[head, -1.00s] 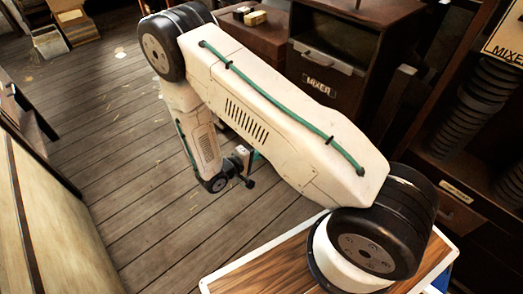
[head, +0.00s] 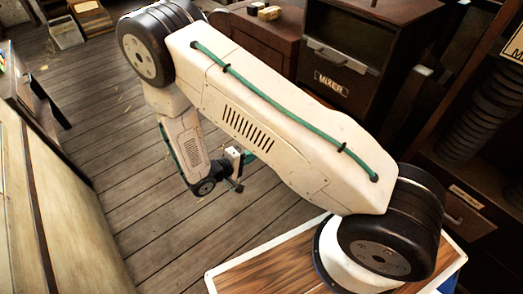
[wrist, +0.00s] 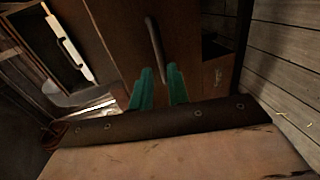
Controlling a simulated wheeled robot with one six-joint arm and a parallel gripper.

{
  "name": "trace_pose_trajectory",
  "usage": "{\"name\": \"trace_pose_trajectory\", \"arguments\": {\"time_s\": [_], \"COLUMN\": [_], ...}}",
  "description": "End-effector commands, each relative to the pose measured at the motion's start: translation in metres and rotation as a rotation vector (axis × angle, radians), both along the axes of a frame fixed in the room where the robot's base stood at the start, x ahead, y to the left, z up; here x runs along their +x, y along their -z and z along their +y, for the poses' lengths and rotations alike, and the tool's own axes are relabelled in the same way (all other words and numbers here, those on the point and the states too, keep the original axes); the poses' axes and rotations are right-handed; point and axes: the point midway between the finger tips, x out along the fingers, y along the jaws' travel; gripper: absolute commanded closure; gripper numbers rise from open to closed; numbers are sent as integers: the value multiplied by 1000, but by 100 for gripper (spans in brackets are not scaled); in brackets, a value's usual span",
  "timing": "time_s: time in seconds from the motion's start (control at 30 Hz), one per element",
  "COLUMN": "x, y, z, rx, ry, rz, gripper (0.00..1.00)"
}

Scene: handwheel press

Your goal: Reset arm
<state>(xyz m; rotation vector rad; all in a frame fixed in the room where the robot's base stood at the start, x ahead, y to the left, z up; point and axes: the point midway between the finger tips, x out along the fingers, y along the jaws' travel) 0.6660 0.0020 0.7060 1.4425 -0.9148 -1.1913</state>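My gripper (head: 246,158) hangs low in front of the dark cabinets in the head view, partly hidden behind my own white arm. In the wrist view its two teal fingers (wrist: 159,88) stand apart with a gap between them. Nothing is held in the gap. Behind the fingers is a brown cabinet front (wrist: 117,35) with a dark curved handle (wrist: 153,35). I cannot tell how far the fingertips are from it.
A dark cabinet labelled MIXER (head: 331,84) stands behind my arm. A low brown cabinet (head: 250,36) carries small blocks. Black discs (head: 468,125) are stacked at right. A pale panel (head: 50,220) borders the left. Open plank floor (head: 95,130) lies between.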

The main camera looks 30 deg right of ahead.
Motion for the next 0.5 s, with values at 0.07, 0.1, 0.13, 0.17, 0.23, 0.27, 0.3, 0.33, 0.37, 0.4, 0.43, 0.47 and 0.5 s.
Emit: {"name": "trace_pose_trajectory", "arguments": {"time_s": [0.07, 0.1, 0.13, 0.17, 0.23, 0.27, 0.3, 0.33, 0.37, 0.4, 0.43, 0.47, 0.5], "x": [-1, -1, -1, -1, -1, -1, -1, -1, -1, -1, -1, -1, -1], "y": [-1, -1, -2, -2, -2, -2, -2, -1, -1, -1, -1, -1, -1], "z": [5, 6, 7, 7, 7, 7, 7, 7, 7, 7, 7, 7, 7], "rx": [0, 0, 0, 0, 0, 0, 0, 0, 0, 0, 0, 0, 0], "ry": [-2, -2, -1, -1, 0, 0, 0, 0, 0, 0, 0, 0, 0], "rz": [0, 0, 0, 0, 0, 0, 0, 0, 0, 0, 0, 0, 0], "gripper": [83, 83, 83, 83, 83, 83, 83, 83, 83, 83, 83, 83, 83]}}
